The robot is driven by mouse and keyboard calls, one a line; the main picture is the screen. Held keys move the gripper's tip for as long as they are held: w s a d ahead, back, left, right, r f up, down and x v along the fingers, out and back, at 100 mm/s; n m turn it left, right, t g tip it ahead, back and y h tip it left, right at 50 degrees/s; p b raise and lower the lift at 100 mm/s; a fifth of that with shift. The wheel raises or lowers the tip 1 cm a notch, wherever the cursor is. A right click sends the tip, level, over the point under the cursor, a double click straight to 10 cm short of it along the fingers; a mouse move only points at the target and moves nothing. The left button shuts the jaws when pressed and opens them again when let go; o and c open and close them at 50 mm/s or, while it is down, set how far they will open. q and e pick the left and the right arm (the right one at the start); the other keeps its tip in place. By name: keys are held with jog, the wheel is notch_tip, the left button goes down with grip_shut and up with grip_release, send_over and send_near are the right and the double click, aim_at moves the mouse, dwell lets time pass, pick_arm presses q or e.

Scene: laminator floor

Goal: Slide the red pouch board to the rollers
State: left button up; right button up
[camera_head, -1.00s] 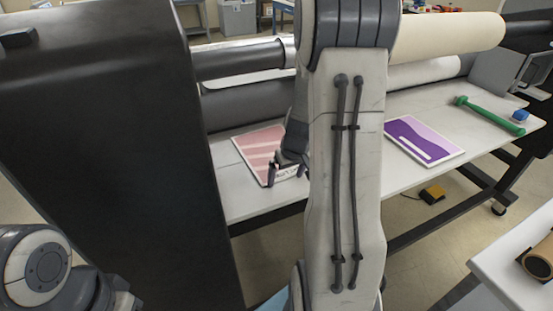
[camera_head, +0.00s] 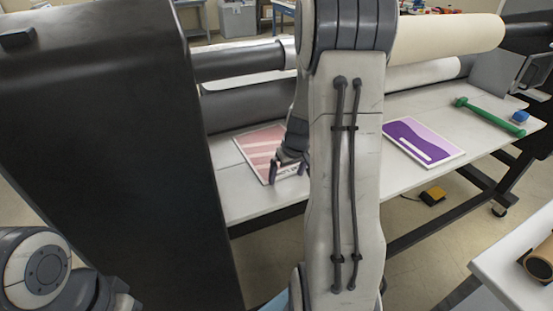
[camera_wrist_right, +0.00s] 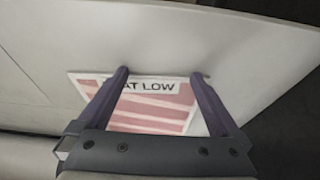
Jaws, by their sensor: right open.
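The red pouch board (camera_head: 257,149), pink-red with pale bands, lies flat on the white feed table (camera_head: 237,196) in front of the dark rollers (camera_head: 245,106). My right gripper (camera_head: 287,172) is at its near edge, fingers pointing down. In the right wrist view the open fingers (camera_wrist_right: 160,73) frame the edge of the red board (camera_wrist_right: 150,119) with the printed label, partly read as "AT LOW". Nothing is clamped between them; I cannot tell whether they touch the board. My right arm hides the board's right side in the head view. My left gripper is out of frame.
A purple board (camera_head: 425,143) lies further right on the table. A green-handled tool (camera_head: 490,117) and a blue block (camera_head: 519,117) lie at the right end. A tall black housing (camera_head: 110,150) bounds the left side. A cream roll (camera_head: 450,36) hangs above.

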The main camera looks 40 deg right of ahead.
aim_at(286, 170)
jog(key=shift+w+d+p, duration=0.25)
jog(key=shift+w+p, duration=0.15)
jog(key=shift+w, duration=0.55)
jog(key=shift+s+b, duration=0.25)
jog(key=shift+b, duration=0.05)
dwell(0.3)
jog(key=shift+s+d+b, duration=0.2)
jog(key=shift+d+b, duration=0.2)
jog(key=shift+d, duration=0.45)
jog(key=shift+w+d, duration=0.1)
jog(key=shift+w, duration=0.3)
jog(key=shift+w, duration=0.3)
jog(key=shift+w+d+p, duration=0.25)
jog(key=shift+w+p, duration=0.35)
jog(key=shift+w, duration=0.2)
jog(key=shift+s+f, duration=0.1)
jog(key=shift+s, duration=0.15)
